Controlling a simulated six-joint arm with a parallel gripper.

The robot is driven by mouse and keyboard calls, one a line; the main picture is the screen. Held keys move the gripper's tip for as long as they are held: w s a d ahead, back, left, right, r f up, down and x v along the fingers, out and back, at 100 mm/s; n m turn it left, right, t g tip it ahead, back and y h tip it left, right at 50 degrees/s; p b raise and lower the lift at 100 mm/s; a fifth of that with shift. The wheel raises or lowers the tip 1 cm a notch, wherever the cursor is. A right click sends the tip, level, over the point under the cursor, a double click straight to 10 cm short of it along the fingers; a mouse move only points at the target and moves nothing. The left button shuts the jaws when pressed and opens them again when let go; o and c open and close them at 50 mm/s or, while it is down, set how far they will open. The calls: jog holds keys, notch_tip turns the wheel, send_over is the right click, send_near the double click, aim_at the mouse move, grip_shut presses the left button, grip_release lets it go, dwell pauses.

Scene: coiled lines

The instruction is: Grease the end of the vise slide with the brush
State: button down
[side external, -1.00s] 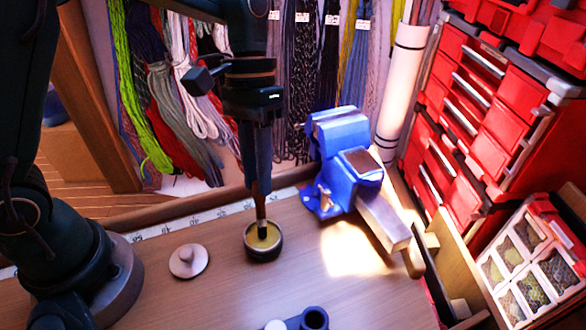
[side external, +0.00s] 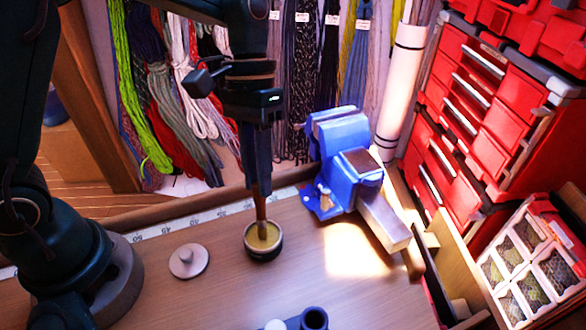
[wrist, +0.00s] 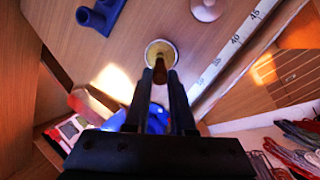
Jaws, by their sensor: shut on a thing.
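My gripper (side external: 258,188) is shut on the brush (side external: 261,212) and points it straight down. The brush's lower end is in or just over the round tin of yellowish grease (side external: 262,256); whether it touches the grease I cannot tell. In the wrist view the brush (wrist: 159,72) reaches over the tin (wrist: 150,45) from between my fingers. The blue vise (side external: 340,155) stands to the right of the tin. Its pale metal slide (side external: 385,222) sticks out toward the lower right, apart from the brush.
A round lid with a knob (side external: 188,261) lies left of the tin. A dark blue holder (side external: 314,319) sits at the front edge of view. Red drawers (side external: 470,110) and an upright dark panel (side external: 432,272) stand to the right. Coiled lines (side external: 190,100) hang behind.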

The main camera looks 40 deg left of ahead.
jog(key=shift+r, duration=3.5)
jog(key=a+n, duration=0.1)
jog(key=a, duration=1)
jog(key=w+d+t, duration=0.2)
jog(key=w+d, duration=0.2)
jog(key=d, duration=0.7)
jog(key=w+d+f+n+t+h, duration=0.1)
jog(key=w+d, duration=0.3)
jog(key=d, duration=0.8)
jog(key=shift+w+d+f+t, duration=0.15)
jog(key=shift+d+t, duration=0.05)
jog(key=shift+t, duration=0.3)
jog(key=shift+f, duration=0.5)
